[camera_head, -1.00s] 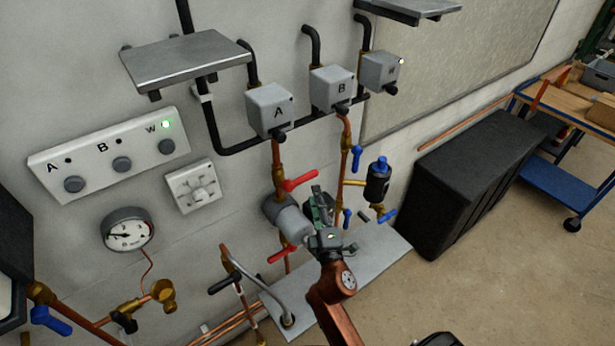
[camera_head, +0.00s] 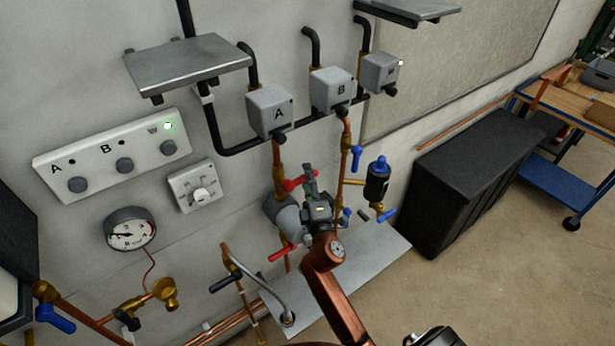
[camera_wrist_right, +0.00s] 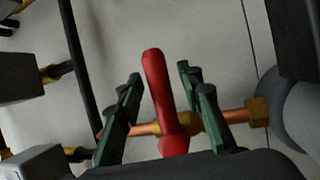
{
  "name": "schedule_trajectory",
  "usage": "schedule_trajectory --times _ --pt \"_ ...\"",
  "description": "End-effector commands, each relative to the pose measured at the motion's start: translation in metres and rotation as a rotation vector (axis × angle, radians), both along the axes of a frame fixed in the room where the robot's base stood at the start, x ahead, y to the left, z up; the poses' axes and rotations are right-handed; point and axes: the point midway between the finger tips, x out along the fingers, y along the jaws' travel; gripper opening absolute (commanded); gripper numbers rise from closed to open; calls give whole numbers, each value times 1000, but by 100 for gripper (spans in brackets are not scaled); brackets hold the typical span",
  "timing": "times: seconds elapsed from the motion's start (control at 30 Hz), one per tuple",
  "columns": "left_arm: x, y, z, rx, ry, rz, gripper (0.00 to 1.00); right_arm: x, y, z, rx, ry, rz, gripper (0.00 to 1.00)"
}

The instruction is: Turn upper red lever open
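The upper red lever (camera_head: 295,184) sits on the copper pipe below box A. In the right wrist view the red lever (camera_wrist_right: 157,95) stands between the two green fingers of my right gripper (camera_wrist_right: 160,100), with a gap on each side. My right gripper (camera_head: 309,178) is open and partly covers the lever's right end in the head view. I cannot tell whether any finger touches the lever. The lower red lever (camera_head: 281,253) is below, beside the grey cylinder. My left gripper is not in view.
Blue levers (camera_head: 357,157) and a black filter with a blue cap (camera_head: 377,182) are close to the right. A grey cylinder (camera_head: 287,215) lies just below the upper lever. Control box A (camera_head: 270,112) hangs above. A black cabinet (camera_head: 462,180) stands farther right.

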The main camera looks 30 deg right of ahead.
Motion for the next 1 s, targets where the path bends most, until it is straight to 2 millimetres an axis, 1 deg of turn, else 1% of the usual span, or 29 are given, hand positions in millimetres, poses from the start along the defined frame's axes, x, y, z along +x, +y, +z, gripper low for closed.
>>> schedule_trajectory --times 0.03,0.07,0.47,1.0 --pt "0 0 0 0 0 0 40 0 0 0 0 0 0 30" --pt "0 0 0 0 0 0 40 0 0 0 0 0 0 28" --pt "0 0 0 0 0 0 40 0 0 0 0 0 0 0" --pt "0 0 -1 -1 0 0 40 0 1 0 -4 0 1 0"
